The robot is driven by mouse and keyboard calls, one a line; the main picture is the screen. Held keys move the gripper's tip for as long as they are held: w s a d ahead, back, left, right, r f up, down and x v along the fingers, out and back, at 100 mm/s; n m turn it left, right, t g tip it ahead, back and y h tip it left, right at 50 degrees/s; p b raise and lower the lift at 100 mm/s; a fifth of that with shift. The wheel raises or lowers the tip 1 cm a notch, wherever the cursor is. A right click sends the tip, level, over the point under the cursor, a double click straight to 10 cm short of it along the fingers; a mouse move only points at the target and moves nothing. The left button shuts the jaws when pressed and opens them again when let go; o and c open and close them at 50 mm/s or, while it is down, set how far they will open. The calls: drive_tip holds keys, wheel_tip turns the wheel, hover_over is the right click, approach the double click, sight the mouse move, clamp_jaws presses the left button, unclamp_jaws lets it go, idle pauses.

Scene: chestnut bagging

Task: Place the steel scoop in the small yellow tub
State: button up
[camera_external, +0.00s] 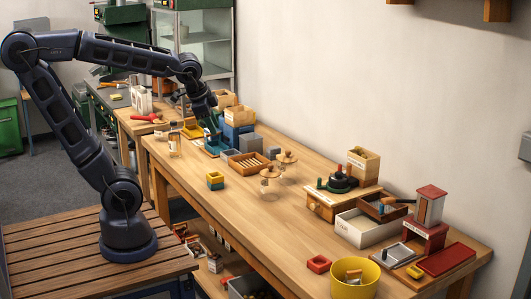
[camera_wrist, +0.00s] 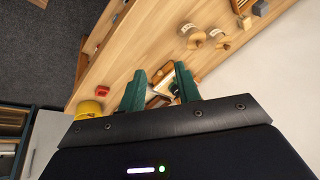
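I cannot pick out the steel scoop for certain in either view. A yellow tub (camera_external: 355,285) with small items in it stands at the table's near end in the external view; it also shows at the left of the wrist view (camera_wrist: 87,110). A much smaller yellow container (camera_external: 215,176) sits on a blue one near the table's front edge. I cannot tell which is the small yellow tub. My gripper (camera_external: 212,129) is over the far part of the table, beside blue bins. In the wrist view its green fingers (camera_wrist: 159,69) stand apart, with no clearly held object between them.
Two glass jars with wooden lids (camera_external: 270,174) stand mid-table. A white tray (camera_external: 359,232) and a red box (camera_external: 318,264) lie farther right. The front middle is mostly clear.

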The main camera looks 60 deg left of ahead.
drive_tip(key=s+a+n, duration=0.3)
drive_tip(key=s+n, duration=0.3)
drive_tip(key=s, duration=0.1)
drive_tip(key=shift+s+a+f+n+h, duration=0.15)
drive_tip(key=shift+s+f+n+h, duration=0.15)
drive_tip(key=shift+h, duration=0.1)
